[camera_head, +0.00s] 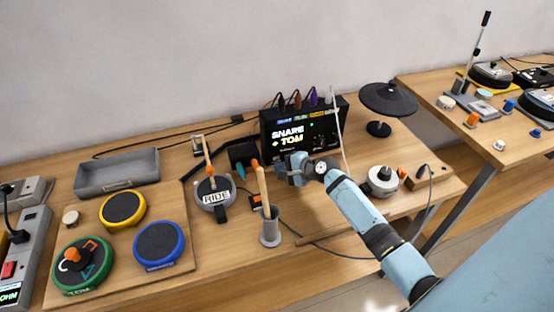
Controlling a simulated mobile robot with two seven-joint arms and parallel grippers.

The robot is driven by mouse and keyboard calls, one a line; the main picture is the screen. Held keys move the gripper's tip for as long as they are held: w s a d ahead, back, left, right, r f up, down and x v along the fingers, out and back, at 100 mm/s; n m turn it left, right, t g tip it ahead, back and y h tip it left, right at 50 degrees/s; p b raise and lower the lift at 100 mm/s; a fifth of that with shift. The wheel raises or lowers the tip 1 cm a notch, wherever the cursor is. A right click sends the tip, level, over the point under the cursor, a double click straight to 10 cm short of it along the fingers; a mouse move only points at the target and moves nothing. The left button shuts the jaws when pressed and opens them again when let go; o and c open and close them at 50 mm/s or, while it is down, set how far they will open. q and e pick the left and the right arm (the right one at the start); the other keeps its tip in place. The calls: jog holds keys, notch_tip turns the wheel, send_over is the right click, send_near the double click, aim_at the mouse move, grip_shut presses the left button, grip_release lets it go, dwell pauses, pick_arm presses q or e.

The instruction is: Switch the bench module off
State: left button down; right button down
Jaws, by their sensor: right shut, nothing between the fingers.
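A black module (318,120) with a lit screen reading "SNARE TOM" stands at the back middle of the bench, with several cables plugged into its top. A small green light shows on its front. My right gripper (281,168) is shut and empty, low in front of the module's lower left. Whether it touches the module, I cannot tell. The gripper and wrist hide a little of the module's lower front. No power switch can be made out on it. My left gripper is not in view.
A grey cup (270,230) with sticks stands left of my right arm. A "RIDE" pad (215,196) is farther left. A black cymbal pad (388,98) stands right of the module. A grey unit with a red switch (8,270) is at the left edge.

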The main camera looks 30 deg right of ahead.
jog(key=shift+w, duration=0.15)
dwell(0.5)
jog(key=shift+w+d, duration=0.1)
jog(key=shift+w, duration=0.2)
jog(key=shift+w+d, duration=0.1)
jog(key=shift+w, duration=0.3)
dwell(0.6)
jog(key=shift+s, duration=0.1)
jog(key=shift+s+p, duration=0.6)
jog(key=shift+s+a, duration=0.15)
jog(key=shift+a, duration=0.05)
